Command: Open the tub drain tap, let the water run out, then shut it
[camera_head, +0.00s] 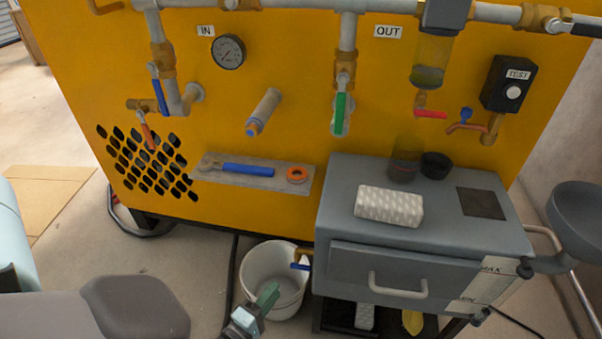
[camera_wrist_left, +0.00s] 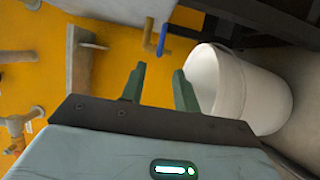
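The tub drain tap (camera_head: 303,257) is a small brass tap with a blue lever at the left side of the grey tub cabinet (camera_head: 345,263). The tap also shows in the left wrist view (camera_wrist_left: 150,36), just beyond my fingertips. A white bucket (camera_head: 250,278) stands on the floor below the tap; its wall also shows in the wrist view (camera_wrist_left: 258,95). My left gripper (camera_head: 268,291) is over the near side of the bucket in the head view. In the wrist view its fingers (camera_wrist_left: 159,70) are apart with nothing between them. My right gripper is not in view.
A yellow panel (camera_head: 275,60) behind carries pipes, a gauge (camera_head: 228,52), and blue, green and red levers. A wrench (camera_head: 248,170) lies on a ledge. A white block (camera_head: 388,206) rests on the cabinet top. A dark stool (camera_head: 580,215) stands at right.

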